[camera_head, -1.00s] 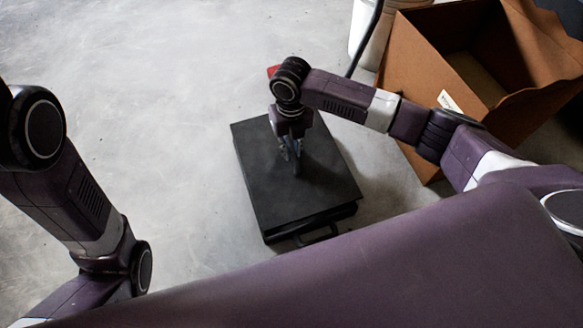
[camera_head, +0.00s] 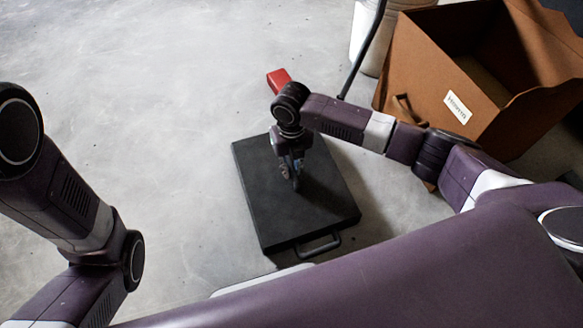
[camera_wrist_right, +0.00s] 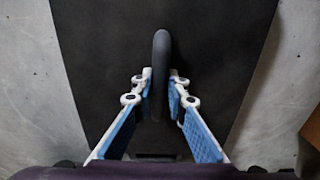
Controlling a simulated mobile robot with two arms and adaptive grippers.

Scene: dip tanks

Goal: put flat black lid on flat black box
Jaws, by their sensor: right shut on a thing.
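The flat black lid (camera_head: 270,195) is a wide dark slab with an upright loop handle (camera_wrist_right: 161,75) in its middle. My right gripper (camera_head: 292,177) is over the lid, its blue-padded fingers (camera_wrist_right: 160,98) shut on that handle from both sides. The flat black box (camera_head: 318,239) lies on the floor under the lid; only its near side with a carry handle shows. The lid lines up with the box, with no clear gap between them. The box's inside is hidden. My left arm is at the left edge; its gripper is out of view.
An open brown crate (camera_head: 430,80) with a white label stands at the upper right. A red object (camera_head: 279,80) lies beyond the lid. A pale container (camera_head: 366,40) stands at the top. The grey floor left of the box is clear.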

